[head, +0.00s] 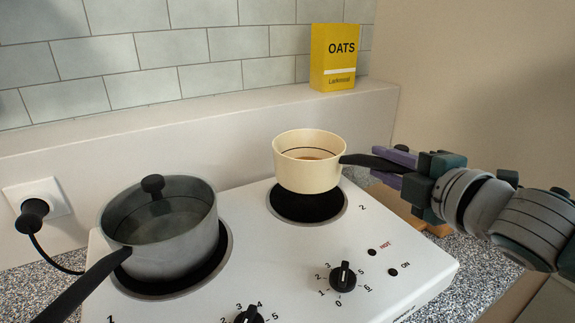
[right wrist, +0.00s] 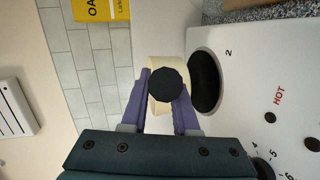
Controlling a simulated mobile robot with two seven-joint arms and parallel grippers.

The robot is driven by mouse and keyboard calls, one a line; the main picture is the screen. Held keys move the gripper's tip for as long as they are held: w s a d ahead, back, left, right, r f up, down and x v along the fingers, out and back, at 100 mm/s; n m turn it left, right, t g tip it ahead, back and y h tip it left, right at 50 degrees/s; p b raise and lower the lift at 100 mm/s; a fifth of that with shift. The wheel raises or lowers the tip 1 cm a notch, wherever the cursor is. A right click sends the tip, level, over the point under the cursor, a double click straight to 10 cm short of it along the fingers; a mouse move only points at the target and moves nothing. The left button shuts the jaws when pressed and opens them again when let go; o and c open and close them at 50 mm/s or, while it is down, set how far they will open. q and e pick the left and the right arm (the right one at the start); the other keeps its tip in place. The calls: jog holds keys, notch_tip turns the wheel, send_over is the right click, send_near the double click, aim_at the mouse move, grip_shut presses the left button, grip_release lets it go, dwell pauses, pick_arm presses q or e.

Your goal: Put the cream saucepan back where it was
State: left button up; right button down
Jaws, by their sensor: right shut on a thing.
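The cream saucepan (head: 309,176) is upright above the back right burner (head: 307,207) in the head view, and seems lifted a little off it. Something brownish shows inside. My right gripper (head: 388,164) is shut on its black handle, from the right. In the right wrist view the purple fingers (right wrist: 162,105) hold the handle, whose round end (right wrist: 167,84) hides part of the cream pan wall (right wrist: 157,106). The dark burner (right wrist: 205,82) lies beside the pan in that view. My left gripper is not in view.
A grey lidded pot (head: 172,235) stands on the front left burner, its handle pointing to the lower left. A yellow oats box (head: 334,58) stands on the ledge behind. The white hob (head: 270,265) has knobs in front. A plug (head: 34,208) is at the left wall.

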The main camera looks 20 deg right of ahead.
jog(key=shift+f+b, duration=0.65)
jog(key=shift+f, duration=1.3)
jog(key=c, duration=1.1)
grip_release()
jog(key=shift+f, duration=0.25)
jog(key=shift+c, duration=0.2)
jog(key=o, duration=0.5)
jog(key=shift+c, duration=0.2)
jog(key=shift+r, duration=0.1)
